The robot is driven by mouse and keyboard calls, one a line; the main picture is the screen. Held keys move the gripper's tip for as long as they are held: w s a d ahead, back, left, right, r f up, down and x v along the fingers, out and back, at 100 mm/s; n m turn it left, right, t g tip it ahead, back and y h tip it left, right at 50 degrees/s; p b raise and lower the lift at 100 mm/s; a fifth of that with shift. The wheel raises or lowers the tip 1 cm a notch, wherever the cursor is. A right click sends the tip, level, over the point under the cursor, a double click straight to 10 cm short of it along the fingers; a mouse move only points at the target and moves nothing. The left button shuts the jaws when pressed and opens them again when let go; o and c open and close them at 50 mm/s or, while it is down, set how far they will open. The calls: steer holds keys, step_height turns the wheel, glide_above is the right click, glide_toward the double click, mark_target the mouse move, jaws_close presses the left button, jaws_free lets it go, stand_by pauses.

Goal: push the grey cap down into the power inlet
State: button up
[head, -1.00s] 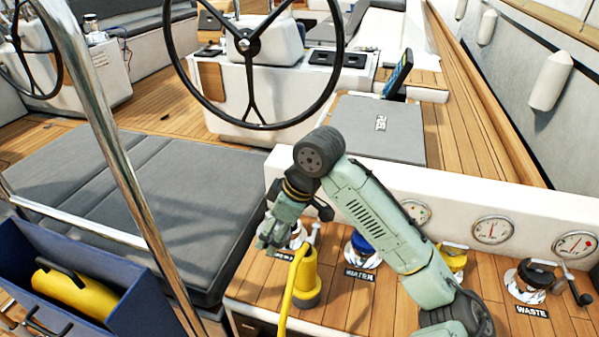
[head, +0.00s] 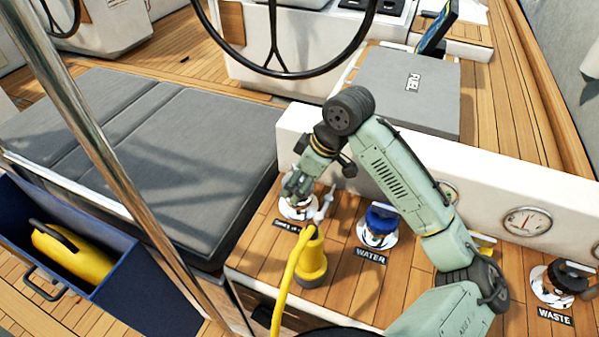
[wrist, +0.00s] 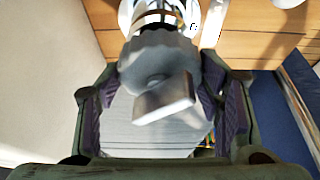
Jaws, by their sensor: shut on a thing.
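My gripper (head: 297,188) points down over the power inlet (head: 288,213), a white round fitting on the teak top behind a partly readable label. In the wrist view my gripper (wrist: 162,95) is shut on the grey cap (wrist: 160,52), which has a ribbed rim and a flat metal tab facing the camera. The inlet's white ring (wrist: 127,14) shows past the cap at the top. The cap lies over the fitting there, but I cannot tell how deep it sits. In the head view my fingers mostly hide the cap.
A yellow plug with its cable (head: 312,262) stands in front of the inlet. The blue-capped water fitting (head: 381,222) is to the right, and the waste fitting (head: 556,283) farther right. A white wall with gauges (head: 527,221) runs behind. A steel rail (head: 110,175) crosses the left.

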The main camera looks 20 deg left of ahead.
steer(key=shift+f, duration=0.65)
steer(key=shift+d+f+b, duration=0.1)
steer(key=shift+f+b, duration=0.45)
steer(key=shift+f, duration=0.05)
stand_by(1.2)
steer(key=o, duration=1)
steer(key=shift+r, duration=0.15)
steer(key=shift+p+v, duration=1.1)
steer(key=shift+v, duration=4.3)
